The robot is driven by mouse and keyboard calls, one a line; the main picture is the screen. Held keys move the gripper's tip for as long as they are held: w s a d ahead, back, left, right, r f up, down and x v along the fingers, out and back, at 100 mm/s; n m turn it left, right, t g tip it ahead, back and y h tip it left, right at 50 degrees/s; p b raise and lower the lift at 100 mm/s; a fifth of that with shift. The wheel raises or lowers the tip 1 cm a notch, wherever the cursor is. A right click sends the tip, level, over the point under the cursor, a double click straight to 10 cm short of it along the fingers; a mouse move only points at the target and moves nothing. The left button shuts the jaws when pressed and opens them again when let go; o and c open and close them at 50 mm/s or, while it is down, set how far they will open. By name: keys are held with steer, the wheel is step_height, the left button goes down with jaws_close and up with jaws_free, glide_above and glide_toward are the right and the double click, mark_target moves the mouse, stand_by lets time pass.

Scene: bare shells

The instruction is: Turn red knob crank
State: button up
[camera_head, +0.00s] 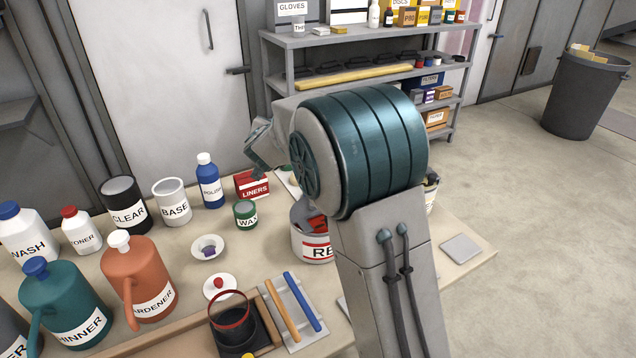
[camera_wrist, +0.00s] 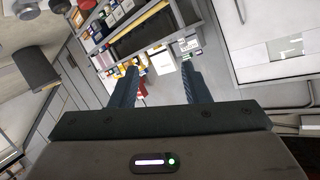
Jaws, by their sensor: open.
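A small red knob (camera_head: 219,282) stands on a round white disc (camera_head: 222,291) on the table in the head view, left of my arm and just behind a dark red-rimmed cup. I cannot tell whether it is the crank. My gripper (camera_head: 256,160) is partly hidden by my arm in the head view, above and behind the knob, near the red liners box. In the wrist view my gripper (camera_wrist: 157,78) has its two fingers spread apart, with nothing held between them. The knob is not recognizable in the wrist view.
The red-rimmed cup (camera_head: 232,317) stands in a wooden-edged tray beside orange and blue sticks. A white bowl (camera_head: 207,247), the liners box (camera_head: 251,184), a green wax tin (camera_head: 245,214) and several cans and bottles crowd the table. A shelf (camera_head: 345,85) stands behind.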

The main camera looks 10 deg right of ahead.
step_height(320, 180, down, 7)
steer(key=w+m+g+h+p, duration=0.1)
steer(key=w+m+g+h, duration=0.15)
steer(key=m+h, duration=0.5)
steer(key=s+a+f+m+g+h+p, duration=0.2)
steer(key=s+a+f+g+h, duration=0.2)
steer(key=s+f+g+h, duration=0.45)
steer(key=shift+y, duration=0.6)
steer(key=d+p, duration=0.1)
steer(key=d, duration=0.7)
steer(key=w+d+p, duration=0.1)
steer(key=d, duration=0.4)
steer(key=shift+d+f+p, duration=0.1)
steer(key=shift+f+p, duration=0.25)
steer(key=shift+f, duration=0.05)
jaws_close()
